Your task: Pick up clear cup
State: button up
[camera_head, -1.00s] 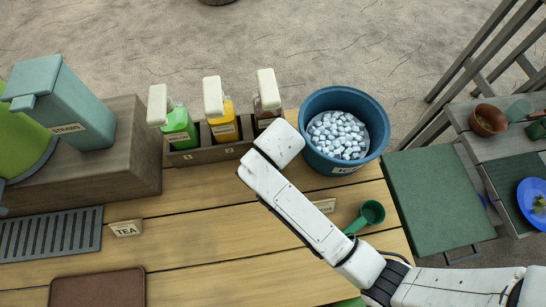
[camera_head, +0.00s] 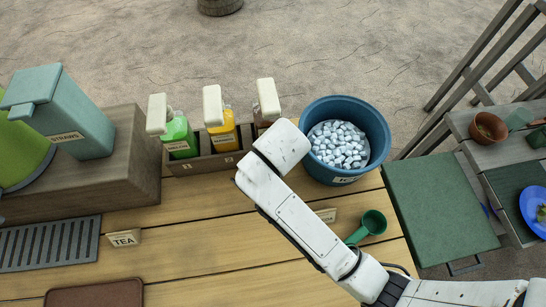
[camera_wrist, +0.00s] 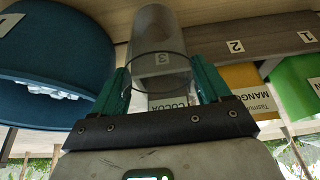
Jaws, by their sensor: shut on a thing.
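The clear cup (camera_wrist: 160,35) is a see-through grey cylinder in the wrist view, at the top middle. My gripper (camera_wrist: 160,86) has its two green fingers on either side of the cup's near rim and is shut on it. The number 3 label and the COCOA label show through or just behind the cup. In the head view, my white arm hides the gripper and the cup. Whether the cup touches the table cannot be told.
The blue ice bucket (camera_head: 374,124) stands right beside my wrist. A wooden rack (camera_head: 210,163) with several pump bottles is to the left. A green scoop (camera_head: 373,222) lies near my arm. Free planks (camera_head: 190,235) lie left of the arm.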

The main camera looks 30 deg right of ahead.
jog(key=s+a+r, duration=0.4)
jog(key=s+r, duration=0.4)
jog(key=s, duration=0.3)
jog(key=shift+s+a+b, duration=0.3)
jog(key=shift+a+b, duration=0.1)
jog(key=shift+b, duration=0.05)
jog(key=shift+r, duration=0.1)
